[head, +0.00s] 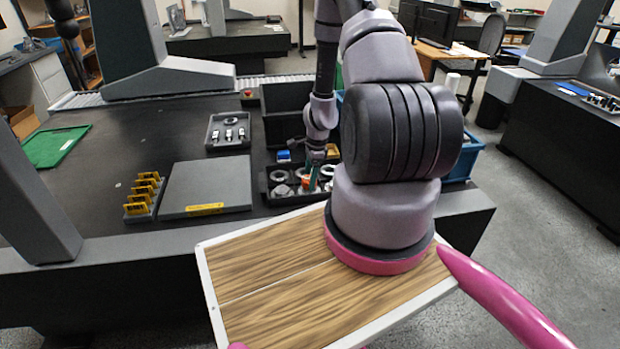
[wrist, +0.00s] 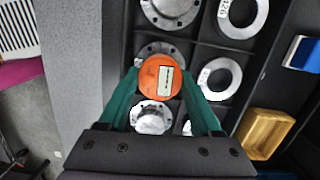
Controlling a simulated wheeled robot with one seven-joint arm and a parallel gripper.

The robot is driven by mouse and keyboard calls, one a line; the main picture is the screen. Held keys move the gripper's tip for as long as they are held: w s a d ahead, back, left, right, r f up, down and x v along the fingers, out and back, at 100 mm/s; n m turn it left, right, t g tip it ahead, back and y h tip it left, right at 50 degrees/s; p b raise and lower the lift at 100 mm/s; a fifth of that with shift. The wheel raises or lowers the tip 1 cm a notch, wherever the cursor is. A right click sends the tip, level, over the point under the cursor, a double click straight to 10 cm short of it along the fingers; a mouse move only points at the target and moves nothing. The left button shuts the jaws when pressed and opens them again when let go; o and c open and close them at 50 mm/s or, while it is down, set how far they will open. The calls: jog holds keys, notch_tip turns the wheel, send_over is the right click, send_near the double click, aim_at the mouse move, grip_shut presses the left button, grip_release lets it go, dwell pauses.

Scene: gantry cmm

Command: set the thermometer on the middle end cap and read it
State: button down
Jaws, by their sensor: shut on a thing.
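The thermometer (wrist: 160,77) is an orange round body with a pale display window; its reading is too small to make out. My gripper (wrist: 163,88) is shut on it, with green fingers on either side. In the head view my gripper (head: 315,179) points down into the dark tray. In the wrist view the thermometer covers much of the middle end cap (wrist: 152,48), a grey metal flanged disc in the left column. I cannot tell whether they touch. Another end cap (wrist: 170,8) lies above it in the picture and one (wrist: 151,118) below, partly between the fingers.
A smaller tray (head: 228,142) lies behind.

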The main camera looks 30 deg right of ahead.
jog(key=shift+f, duration=0.15)
jog(key=shift+c, duration=1.8)
grip_release()
